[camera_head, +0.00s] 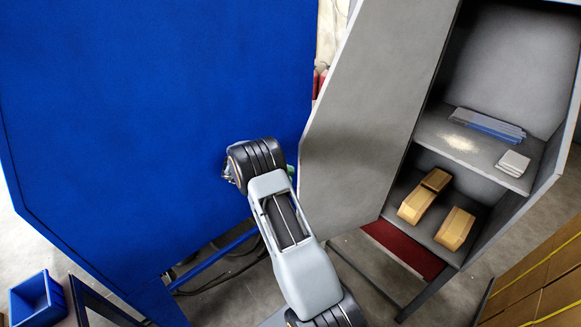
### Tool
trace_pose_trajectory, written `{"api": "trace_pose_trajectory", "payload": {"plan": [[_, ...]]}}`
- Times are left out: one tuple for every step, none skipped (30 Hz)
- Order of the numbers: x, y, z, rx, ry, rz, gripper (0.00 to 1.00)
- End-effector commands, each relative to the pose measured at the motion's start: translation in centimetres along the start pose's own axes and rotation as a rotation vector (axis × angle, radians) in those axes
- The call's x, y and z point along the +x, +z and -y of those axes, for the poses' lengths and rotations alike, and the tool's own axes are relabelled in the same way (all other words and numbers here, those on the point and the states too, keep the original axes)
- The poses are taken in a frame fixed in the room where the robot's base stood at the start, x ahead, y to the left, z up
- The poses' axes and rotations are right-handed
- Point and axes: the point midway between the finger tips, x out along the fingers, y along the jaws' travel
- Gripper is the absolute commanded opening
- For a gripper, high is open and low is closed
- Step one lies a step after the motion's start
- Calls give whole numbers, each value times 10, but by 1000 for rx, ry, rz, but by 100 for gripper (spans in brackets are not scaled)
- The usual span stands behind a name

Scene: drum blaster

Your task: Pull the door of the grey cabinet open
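The grey cabinet (554,151) stands at the right, and its inside with shelves is in plain sight. A large grey panel (372,110), which looks like its door, stands swung out at the left of the opening. No handle shows on the side of the panel that I see. My arm reaches up from the bottom middle, and its wrist is left of the panel's lower left edge. My gripper's fingers are hidden behind the wrist, so I cannot see whether they touch the panel.
A big blue panel (150,100) fills the left. Grey-blue strips (488,125) and a pale stack (513,163) lie on the upper shelf, with several tan blocks (417,204) below. A blue bin (37,299) is bottom left. Yellow-brown boxes (540,285) stand bottom right.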

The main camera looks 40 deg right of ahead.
Motion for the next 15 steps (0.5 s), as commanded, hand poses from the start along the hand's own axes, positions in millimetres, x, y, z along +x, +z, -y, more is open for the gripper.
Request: {"api": "trace_pose_trajectory", "payload": {"plan": [[-2, -3, -1, -3, 0, -1, 37], [-3, -3, -1, -2, 1, -1, 37], [-4, -2, -2, -2, 2, 0, 37], [-4, -2, -2, -1, 2, 0, 37], [-4, -2, -2, -1, 3, -1, 37], [-5, -1, -2, 0, 3, -1, 37], [-5, -1, -2, 0, 3, -1, 37], [-5, 0, -2, 0, 4, -1, 37], [-6, 0, -2, 0, 4, -1, 37], [-6, 0, -3, 0, 4, 0, 37], [-6, 1, -3, 0, 4, 0, 37], [-6, 1, -3, 0, 4, 0, 37], [-6, 1, -3, 0, 4, 0, 37], [-6, 1, -3, 0, 3, 0, 37], [-6, 1, -3, 0, 3, 0, 37]]}}
